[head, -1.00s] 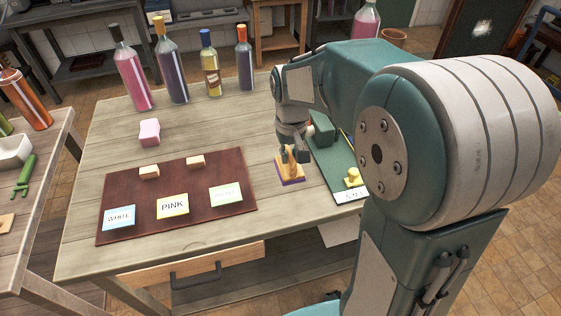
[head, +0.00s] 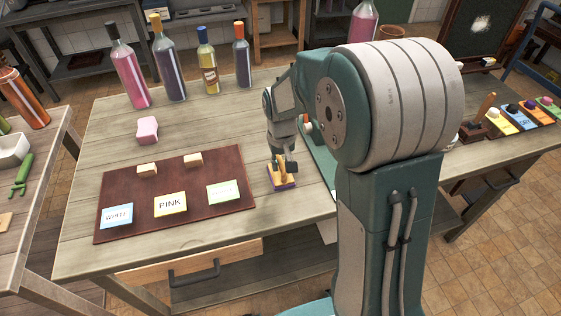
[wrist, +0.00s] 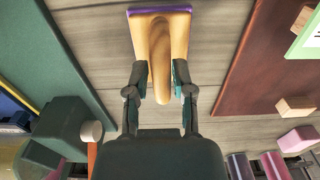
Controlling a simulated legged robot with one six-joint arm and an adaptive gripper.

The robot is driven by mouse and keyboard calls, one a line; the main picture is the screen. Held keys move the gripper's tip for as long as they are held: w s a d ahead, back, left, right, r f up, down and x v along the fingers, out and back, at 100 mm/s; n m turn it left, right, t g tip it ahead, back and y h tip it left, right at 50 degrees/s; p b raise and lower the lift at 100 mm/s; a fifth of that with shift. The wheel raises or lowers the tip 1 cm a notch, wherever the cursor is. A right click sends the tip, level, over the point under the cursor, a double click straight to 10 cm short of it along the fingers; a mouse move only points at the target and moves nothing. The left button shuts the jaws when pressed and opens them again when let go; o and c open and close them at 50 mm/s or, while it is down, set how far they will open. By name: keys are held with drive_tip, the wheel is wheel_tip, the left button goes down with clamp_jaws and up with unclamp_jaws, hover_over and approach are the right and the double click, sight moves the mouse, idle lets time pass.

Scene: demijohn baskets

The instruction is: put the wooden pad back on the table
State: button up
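The wooden pad (head: 281,184) is a pale wooden block with a rounded upright handle and a purple underside. In the head view it is between the dark red mat and the green mat, at or just above the table (head: 190,236). My gripper (head: 284,166) is over it from above. In the wrist view the pad (wrist: 178,22) fills the top middle, and my gripper (wrist: 160,80) has its two fingers closed in on either side of the handle. I cannot tell whether the purple underside touches the table.
The dark red mat (head: 190,219) holds label cards and two small blocks. A pink block (head: 147,129) and several bottles (head: 171,70) stand behind. The green mat (wrist: 38,50) with a dark green block (wrist: 64,125) lies close by. Bare table separates the mats.

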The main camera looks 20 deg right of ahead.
sight(281, 162)
drive_tip(key=shift+d, duration=0.1)
wheel_tip(281, 162, up, 12)
drive_tip(key=s+r+t, duration=0.2)
drive_tip(key=s, duration=0.8)
drive_tip(key=s+r+t, duration=0.2)
drive_tip(key=s+t, duration=0.1)
drive_tip(key=s, duration=0.8)
drive_tip(key=shift+r+t, duration=0.25)
drive_tip(key=shift+t, duration=0.05)
